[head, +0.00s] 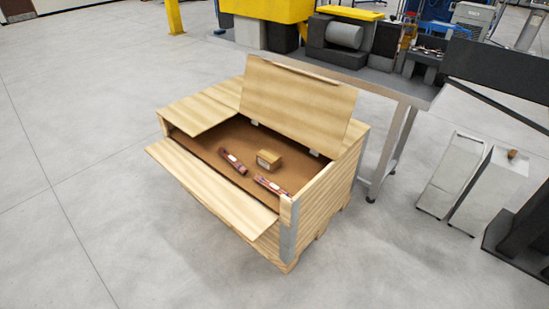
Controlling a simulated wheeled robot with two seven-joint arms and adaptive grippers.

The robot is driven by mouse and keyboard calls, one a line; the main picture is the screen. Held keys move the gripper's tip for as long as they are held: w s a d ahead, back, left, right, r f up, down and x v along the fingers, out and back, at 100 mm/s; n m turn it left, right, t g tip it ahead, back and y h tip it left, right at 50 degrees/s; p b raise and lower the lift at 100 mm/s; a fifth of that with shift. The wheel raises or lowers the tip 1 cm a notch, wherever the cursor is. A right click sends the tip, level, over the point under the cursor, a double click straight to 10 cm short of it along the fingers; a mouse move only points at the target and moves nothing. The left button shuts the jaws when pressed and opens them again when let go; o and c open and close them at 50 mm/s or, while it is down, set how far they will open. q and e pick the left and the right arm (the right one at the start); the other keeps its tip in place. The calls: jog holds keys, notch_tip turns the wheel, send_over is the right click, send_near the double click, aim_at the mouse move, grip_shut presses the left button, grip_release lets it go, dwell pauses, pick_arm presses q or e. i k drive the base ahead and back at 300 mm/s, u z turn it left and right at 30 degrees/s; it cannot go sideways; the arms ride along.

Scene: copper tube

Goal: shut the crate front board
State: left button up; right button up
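A wooden crate (325,200) stands on the floor in the middle of the head view. Its front board (210,188) is folded outward and slopes out from the crate's front, leaving the front open. A lid panel (297,105) stands raised and tilted at the back right of the top. Another top panel (200,110) lies flat at the left. Inside on the brown floor of the crate are a small yellowish box (268,160) and two reddish, wrapped items (232,162). Neither of my grippers is in view.
A metal-legged workbench (372,84) with machine parts stands behind the crate at the right. Light grey box-like units (455,170) stand on the floor at the right. A yellow post (174,16) is at the back left. The floor in front and left of the crate is clear.

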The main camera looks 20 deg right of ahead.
aim_at(248, 216)
jog(key=z, duration=0.75)
jog(key=i, duration=1.1)
jog(key=u, duration=0.2)
jog(key=k, duration=0.5)
jog(key=u, duration=0.55)
jog(key=i, duration=0.7)
jog(key=z, duration=0.2)
